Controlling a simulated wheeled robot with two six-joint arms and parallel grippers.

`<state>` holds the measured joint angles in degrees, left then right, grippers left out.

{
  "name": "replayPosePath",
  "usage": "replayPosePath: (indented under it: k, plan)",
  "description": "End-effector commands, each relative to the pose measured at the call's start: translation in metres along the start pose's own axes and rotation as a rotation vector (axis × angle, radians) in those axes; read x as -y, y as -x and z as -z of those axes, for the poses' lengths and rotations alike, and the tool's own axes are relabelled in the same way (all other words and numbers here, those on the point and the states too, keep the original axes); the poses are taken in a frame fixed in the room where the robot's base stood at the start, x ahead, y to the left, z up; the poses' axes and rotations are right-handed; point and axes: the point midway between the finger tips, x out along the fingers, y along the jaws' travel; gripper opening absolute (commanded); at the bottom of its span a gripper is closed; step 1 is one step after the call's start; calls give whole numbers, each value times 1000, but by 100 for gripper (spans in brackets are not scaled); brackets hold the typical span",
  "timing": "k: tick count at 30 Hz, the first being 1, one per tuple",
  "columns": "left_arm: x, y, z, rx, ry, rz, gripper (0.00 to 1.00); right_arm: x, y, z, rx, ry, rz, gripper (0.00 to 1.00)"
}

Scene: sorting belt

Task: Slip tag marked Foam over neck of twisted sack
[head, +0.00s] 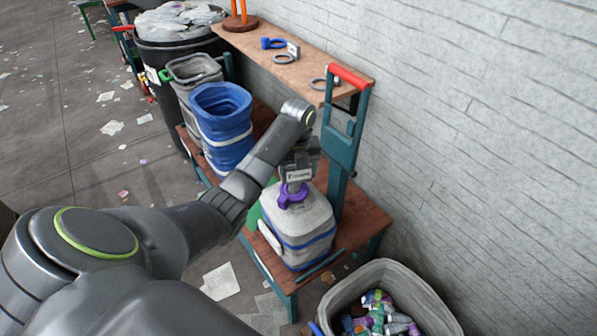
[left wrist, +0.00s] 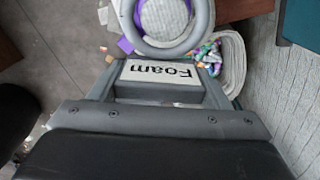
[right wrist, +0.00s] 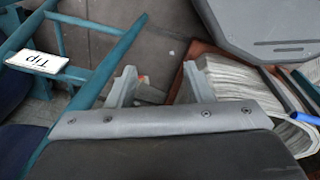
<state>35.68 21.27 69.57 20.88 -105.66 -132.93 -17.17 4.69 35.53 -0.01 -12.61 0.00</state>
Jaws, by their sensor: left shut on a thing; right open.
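The sack (head: 305,225) is pale grey with blue bands and stands upright on a low wooden bench (head: 365,225). A purple clip or tie (head: 291,196) sits at its neck. My left gripper (head: 299,163) is just above the neck, shut on the tag. In the left wrist view the tag's white label (left wrist: 160,72) reads Foam, and its grey ring (left wrist: 141,40) frames a ridged pale round thing, seemingly the neck's top. I cannot tell whether the ring is around the neck or above it. My right gripper (right wrist: 158,84) is open and empty, away from the sack.
A wooden shelf (head: 335,72) holds a blue tag (head: 272,43), a grey ring (head: 285,58) and an orange post. A blue bin (head: 222,125) is left; a grey bin (head: 425,298) of colourful pieces is lower right.

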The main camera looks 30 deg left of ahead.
Motion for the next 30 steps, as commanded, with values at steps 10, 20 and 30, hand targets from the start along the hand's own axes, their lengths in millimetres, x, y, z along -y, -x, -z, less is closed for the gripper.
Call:
replayPosePath:
  k: [10, 20, 30]
  plan:
    - [0, -26, 0, -1, 0, -1, 48, 2, -19, -2, 0, 0, 0, 47]
    - [0, -49, 0, -1, 0, -1, 48, 4, -30, -3, 0, -1, 2, 47]
    - [0, -60, 0, 0, 0, 0, 48, 6, -34, -4, 0, -2, 4, 47]
